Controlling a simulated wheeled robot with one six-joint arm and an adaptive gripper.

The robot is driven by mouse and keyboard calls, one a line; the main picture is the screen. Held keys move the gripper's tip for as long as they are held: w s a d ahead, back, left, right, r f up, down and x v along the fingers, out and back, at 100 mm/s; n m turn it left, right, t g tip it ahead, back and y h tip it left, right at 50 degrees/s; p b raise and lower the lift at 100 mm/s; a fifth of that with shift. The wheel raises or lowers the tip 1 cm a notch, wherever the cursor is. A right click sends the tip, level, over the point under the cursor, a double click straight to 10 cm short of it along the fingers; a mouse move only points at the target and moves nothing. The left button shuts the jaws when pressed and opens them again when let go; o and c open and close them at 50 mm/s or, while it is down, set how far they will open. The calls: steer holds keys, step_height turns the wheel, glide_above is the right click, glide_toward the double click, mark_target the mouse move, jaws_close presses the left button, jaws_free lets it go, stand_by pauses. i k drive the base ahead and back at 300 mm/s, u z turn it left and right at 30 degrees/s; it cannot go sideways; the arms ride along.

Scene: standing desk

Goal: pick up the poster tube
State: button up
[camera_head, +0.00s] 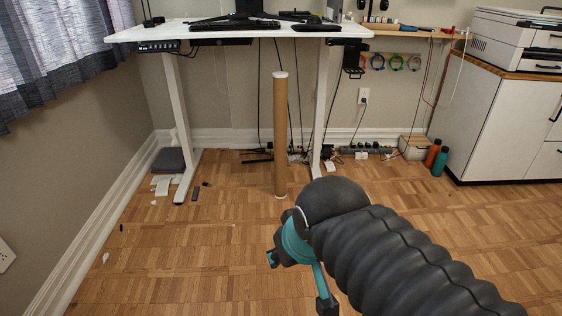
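The poster tube (280,135) is a long brown cardboard cylinder with white end caps. It stands upright on the wooden floor in front of the standing desk, and its top reaches a little below the desktop. My gripper (299,281) is at the lower middle, nearer the camera than the tube and apart from it. Its two teal fingers with dark tips are spread wide, and I see nothing between them. My dark ribbed arm hides part of the floor at the lower right.
The white standing desk (175,33) has legs on both sides of the tube. Cables and a power strip (358,150) lie behind it. A white cabinet (515,120), an orange bottle (432,153) and a teal bottle (440,162) stand at right. The front-left floor is mostly clear.

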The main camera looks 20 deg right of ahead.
mark_target(280, 78)
steer(key=u, duration=0.6)
steer(key=i, duration=0.95)
steer(key=u, duration=0.5)
steer(key=i, duration=0.95)
steer(key=z, duration=1.05)
steer(key=i, duration=0.9)
steer(key=z, duration=0.9)
